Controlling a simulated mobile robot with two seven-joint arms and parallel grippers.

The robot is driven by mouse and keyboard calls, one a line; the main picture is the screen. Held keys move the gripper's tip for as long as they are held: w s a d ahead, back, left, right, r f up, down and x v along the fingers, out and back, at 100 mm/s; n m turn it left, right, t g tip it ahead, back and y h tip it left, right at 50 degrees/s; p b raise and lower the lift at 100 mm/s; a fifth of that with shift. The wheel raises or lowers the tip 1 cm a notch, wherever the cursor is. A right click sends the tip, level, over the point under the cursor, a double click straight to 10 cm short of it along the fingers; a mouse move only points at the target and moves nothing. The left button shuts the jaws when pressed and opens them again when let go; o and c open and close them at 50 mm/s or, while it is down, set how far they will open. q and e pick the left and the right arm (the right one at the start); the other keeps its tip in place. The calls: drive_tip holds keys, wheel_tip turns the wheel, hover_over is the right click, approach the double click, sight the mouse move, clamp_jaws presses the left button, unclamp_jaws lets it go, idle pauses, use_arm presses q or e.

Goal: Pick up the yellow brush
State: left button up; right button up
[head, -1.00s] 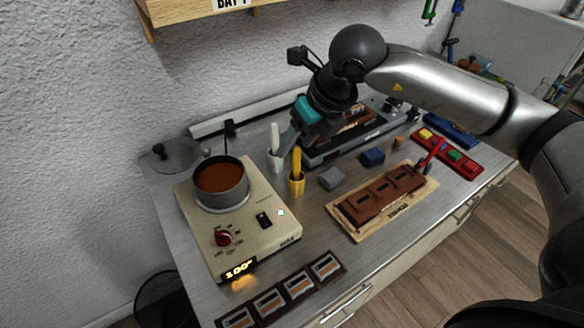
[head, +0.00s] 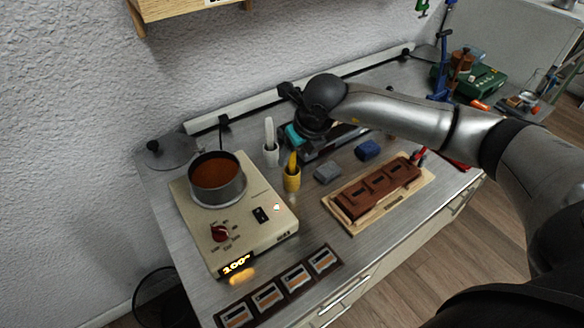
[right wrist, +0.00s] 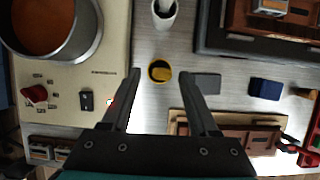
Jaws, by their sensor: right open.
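The yellow brush (head: 292,163) stands in a yellow cup (head: 291,182) on the workbench, right of the cream hot plate. In the right wrist view the brush (right wrist: 160,73) shows nearly end-on in the dark mouth of its cup. My right gripper (right wrist: 157,78) is open and points down toward it, with one finger on each side of the cup in the picture. I cannot tell whether a finger touches the brush. In the head view the right gripper (head: 298,148) is partly hidden by its own wrist. My left gripper is not in view.
A white brush in a white cup (head: 270,155) stands just behind. The hot plate (head: 262,228) bears a pot (head: 217,188) of brown liquid. A grey block (head: 327,172), a blue block (head: 367,150) and a wooden tray (head: 362,221) lie to the right.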

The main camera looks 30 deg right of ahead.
sight(294, 158)
drive_tip(key=shift+x, duration=1.95)
drive_tip(key=shift+s, duration=0.15)
clamp_jaws()
